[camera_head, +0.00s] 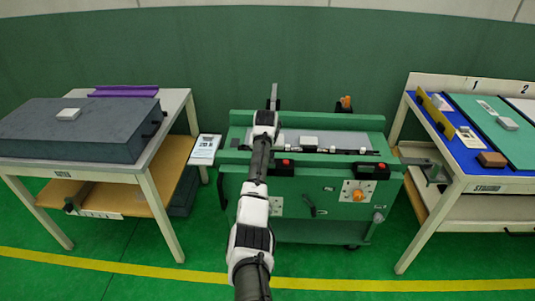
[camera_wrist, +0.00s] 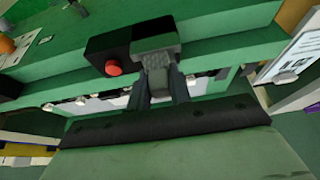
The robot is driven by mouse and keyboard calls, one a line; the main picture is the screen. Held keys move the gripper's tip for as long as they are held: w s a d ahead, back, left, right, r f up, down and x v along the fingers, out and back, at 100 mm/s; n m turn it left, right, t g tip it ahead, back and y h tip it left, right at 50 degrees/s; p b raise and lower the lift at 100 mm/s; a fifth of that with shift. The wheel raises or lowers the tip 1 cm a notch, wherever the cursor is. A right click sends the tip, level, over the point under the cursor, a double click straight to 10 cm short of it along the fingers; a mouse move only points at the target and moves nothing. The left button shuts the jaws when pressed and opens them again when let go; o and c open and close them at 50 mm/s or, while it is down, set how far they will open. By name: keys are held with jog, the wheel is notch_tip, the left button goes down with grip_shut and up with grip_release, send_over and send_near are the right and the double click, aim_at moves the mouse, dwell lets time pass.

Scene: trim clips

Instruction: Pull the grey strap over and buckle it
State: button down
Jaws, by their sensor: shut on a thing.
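In the wrist view my gripper (camera_wrist: 163,83) is shut on a light grey piece between its two dark fingers, which I take to be the grey strap (camera_wrist: 158,66). A dark grey block (camera_wrist: 154,35) lies just beyond the fingertips at the machine's edge; it may be the buckle, but I cannot tell if the strap is in it. In the head view my arm reaches over the green machine (camera_head: 318,188) and hides the fingers and strap. A narrow dark grey upright piece (camera_head: 274,92) stands beyond my wrist; I cannot tell what it is.
A black box with a red button (camera_wrist: 113,68) sits close beside the block. A label stand (camera_head: 204,150) is left of the machine. Tables stand left (camera_head: 180,105) and right (camera_head: 418,158).

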jog(key=shift+s+f, duration=0.2)
jog(key=shift+s, duration=0.1)
jog(key=c, duration=1.3)
grip_release()
jog(key=shift+r, duration=0.15)
jog(key=b+v, duration=0.2)
jog(key=v, duration=1.2)
